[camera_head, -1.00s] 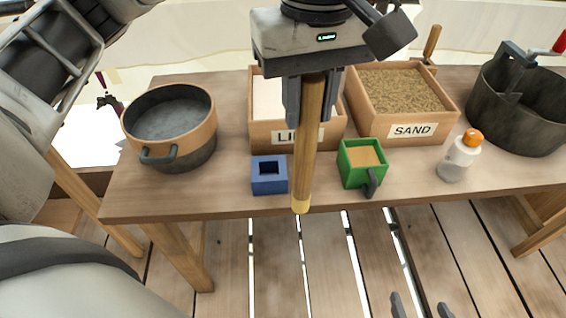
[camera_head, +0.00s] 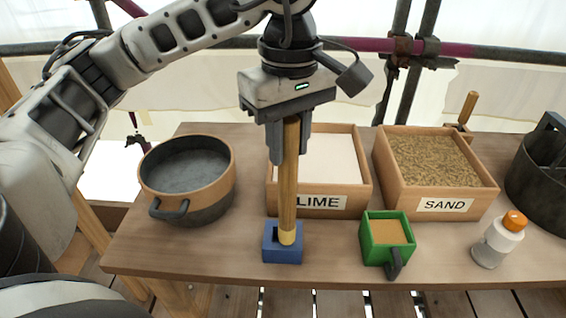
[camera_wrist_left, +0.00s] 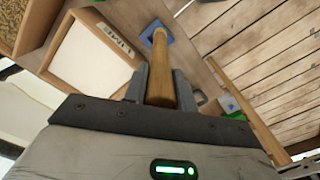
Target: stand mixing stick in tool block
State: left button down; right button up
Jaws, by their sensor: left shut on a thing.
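The mixing stick (camera_head: 288,190) is a wooden rod with a yellow lower end. My left gripper (camera_head: 290,156) is shut on its upper part and holds it nearly upright. The tool block (camera_head: 283,256) is a small blue block with a square hole in its top, near the table's front edge. The stick's yellow end overlaps the hole in the head view; I cannot tell whether it is inside or just above. In the left wrist view the stick (camera_wrist_left: 160,82) runs away from the fingers to the blue block (camera_wrist_left: 154,36). My right gripper is not in view.
The lime box (camera_head: 347,205) stands behind the block, the sand box (camera_head: 440,206) right of it. A green cup (camera_head: 373,245) and an orange-capped bottle (camera_head: 496,247) stand to the right. A pot (camera_head: 203,205) stands left. The table (camera_head: 180,252) is bare left of the block.

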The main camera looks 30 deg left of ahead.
aim_at(288, 189)
pick_arm(q)
jog(key=shift+w+a+f, duration=0.35)
jog(key=shift+a+f, duration=0.15)
jog(key=shift+f, duration=0.2)
jog(key=f, duration=0.4)
jog(key=shift+w+a, duration=0.25)
jog(key=shift+a, duration=0.1)
jog(key=shift+f, duration=0.15)
jog(key=shift+f, duration=0.15)
jog(key=c, duration=1.1)
grip_release()
jog(key=shift+c, duration=0.2)
